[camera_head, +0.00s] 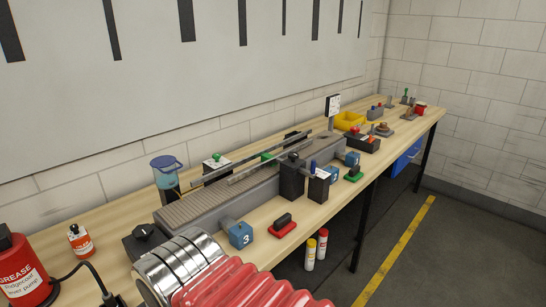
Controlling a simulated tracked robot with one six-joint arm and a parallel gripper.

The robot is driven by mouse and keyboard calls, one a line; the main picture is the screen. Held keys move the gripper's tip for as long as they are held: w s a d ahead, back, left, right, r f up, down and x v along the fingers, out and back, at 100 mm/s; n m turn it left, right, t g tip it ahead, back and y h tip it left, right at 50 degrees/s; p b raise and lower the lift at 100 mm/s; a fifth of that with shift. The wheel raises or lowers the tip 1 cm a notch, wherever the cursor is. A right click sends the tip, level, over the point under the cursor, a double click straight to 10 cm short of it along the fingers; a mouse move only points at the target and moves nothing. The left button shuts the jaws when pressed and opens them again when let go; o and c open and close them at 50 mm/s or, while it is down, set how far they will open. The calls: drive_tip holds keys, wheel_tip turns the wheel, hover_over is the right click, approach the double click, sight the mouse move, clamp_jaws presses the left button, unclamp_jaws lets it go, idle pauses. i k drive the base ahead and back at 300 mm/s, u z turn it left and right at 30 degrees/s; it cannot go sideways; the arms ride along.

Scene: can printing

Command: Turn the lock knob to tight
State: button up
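A black knob (144,230) sits on a dark box at the near left end of the grey conveyor (215,198); I cannot tell whether it is the lock knob or read any marking on it. Other small knobs and handles show along the bench: a green one (216,156) on a white-topped box behind the conveyor, a black one on a red base (283,221) in front of it, and a green-based one (353,174) further right. They are too small to read a tight or loose setting. My gripper is not in view.
The wooden bench (335,205) runs along the wall. On it stand blue numbered blocks (240,234), black posts (292,178), a blue-lidded jar (167,172), a red grease container (24,275) and a yellow bin (349,121). The floor (450,260) at right is clear.

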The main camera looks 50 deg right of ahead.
sight(292, 155)
drive_tip(key=u, duration=0.2)
drive_tip(key=k, duration=1.6)
drive_tip(key=z, duration=0.4)
drive_tip(key=i, duration=1)
drive_tip(key=z, duration=0.05)
